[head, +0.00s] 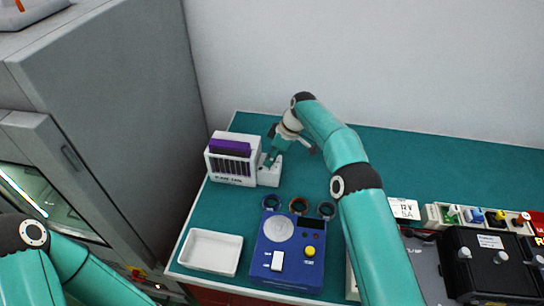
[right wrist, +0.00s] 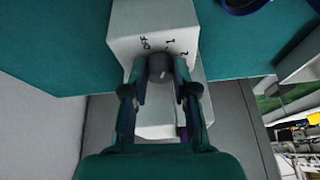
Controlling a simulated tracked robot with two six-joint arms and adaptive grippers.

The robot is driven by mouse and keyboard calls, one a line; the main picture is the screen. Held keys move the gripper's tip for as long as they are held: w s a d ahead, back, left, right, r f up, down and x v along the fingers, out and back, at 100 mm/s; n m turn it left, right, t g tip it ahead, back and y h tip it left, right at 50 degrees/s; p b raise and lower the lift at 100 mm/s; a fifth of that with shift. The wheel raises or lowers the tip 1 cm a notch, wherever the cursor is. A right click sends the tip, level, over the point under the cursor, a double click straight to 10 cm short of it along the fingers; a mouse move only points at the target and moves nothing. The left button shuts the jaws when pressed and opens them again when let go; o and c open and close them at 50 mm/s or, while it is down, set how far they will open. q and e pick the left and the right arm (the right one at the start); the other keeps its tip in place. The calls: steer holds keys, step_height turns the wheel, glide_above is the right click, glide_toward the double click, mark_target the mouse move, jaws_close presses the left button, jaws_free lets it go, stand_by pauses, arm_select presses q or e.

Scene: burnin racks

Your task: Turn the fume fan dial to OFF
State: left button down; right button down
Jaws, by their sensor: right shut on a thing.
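The fume fan (head: 233,160) is a white box with a dark slatted front and a purple top, at the back left of the green bench. A smaller white control block (head: 269,175) joins its right side. In the right wrist view, that block's face (right wrist: 150,20) carries the marks OFF, 1 and 2. My right gripper (right wrist: 160,80) is shut on the dark round dial (right wrist: 159,64), one finger on each side. The dial's pointer setting is not clear to me. The dial is hidden in the head view. My left arm shows at the lower left; its gripper is out of view.
A white tray (head: 184,262) and a blue device (head: 262,267) with a yellow knob stand at the front. A grey cabinet (head: 120,90) stands left. A black power unit (head: 490,262) is at the right. The back right bench is clear.

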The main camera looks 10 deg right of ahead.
stand_by(0.5)
steer(key=c, duration=1.2)
jaws_free()
steer(key=v, duration=1.2)
steer(key=shift+f, duration=0.1)
